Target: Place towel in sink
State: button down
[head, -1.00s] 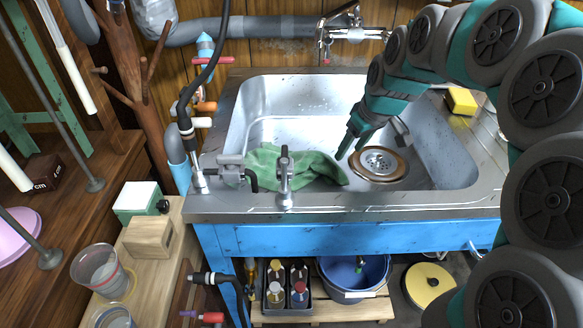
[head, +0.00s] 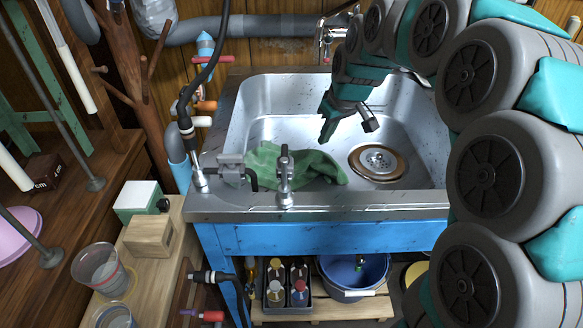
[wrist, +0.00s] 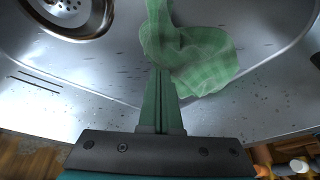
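The green checked towel (head: 290,165) lies crumpled in the front left of the metal sink (head: 436,150), close to the front wall and left of the drain. In the wrist view the towel (wrist: 195,60) shows just past the fingertips. My gripper (head: 325,137) is above the sink basin, up and behind the towel's right part, and appears apart from it. In the wrist view the fingers of my gripper (wrist: 161,75) are together with no cloth visible between them. Part of the towel is hidden behind the faucet at the sink's front edge.
A faucet (head: 285,180) and a valve with a black hose (head: 187,130) stand at the sink's front left. The round drain (head: 378,161) lies right of the towel. A wooden bench with a beaker (head: 98,268) is at left. A blue bucket (head: 352,275) stands below.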

jog(key=shift+f, duration=0.8)
jog(key=shift+f, duration=0.1)
jog(key=shift+f+b, duration=1.5)
jog(key=shift+f, duration=1.95)
jog(key=shift+r, duration=0.1)
